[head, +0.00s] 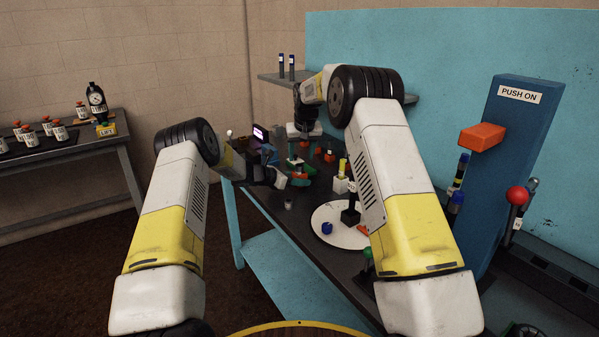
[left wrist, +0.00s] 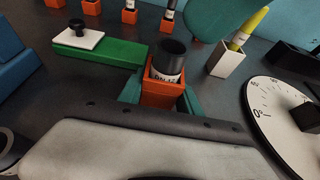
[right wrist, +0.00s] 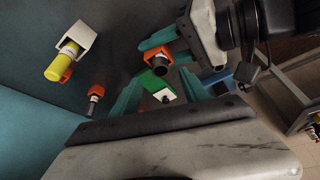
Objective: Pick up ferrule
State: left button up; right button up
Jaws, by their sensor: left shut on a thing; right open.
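A dark hollow ferrule (left wrist: 171,58) with a white label stands upright in an orange block (left wrist: 164,93) in the left wrist view. My left gripper (left wrist: 160,95) is shut on the orange block, with a green finger on either side. In the right wrist view the ferrule (right wrist: 161,93) and orange block (right wrist: 158,62) show beyond my right gripper (right wrist: 160,78), whose green fingers are spread and empty. In the head view my left gripper (head: 291,180) is low at the bench's left part, and my right gripper (head: 304,138) is above and behind it.
A green block with a white plate (left wrist: 80,37) lies beside the ferrule. A white holder with a yellow piece (left wrist: 220,59) and a white dial disc (left wrist: 285,115) are to its right. Several orange holders stand behind. A blue "PUSH ON" post (head: 510,130) rises at the right.

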aim_at(299, 170)
jog(key=shift+x, duration=2.8)
jog(key=shift+c, duration=0.4)
grip_shut()
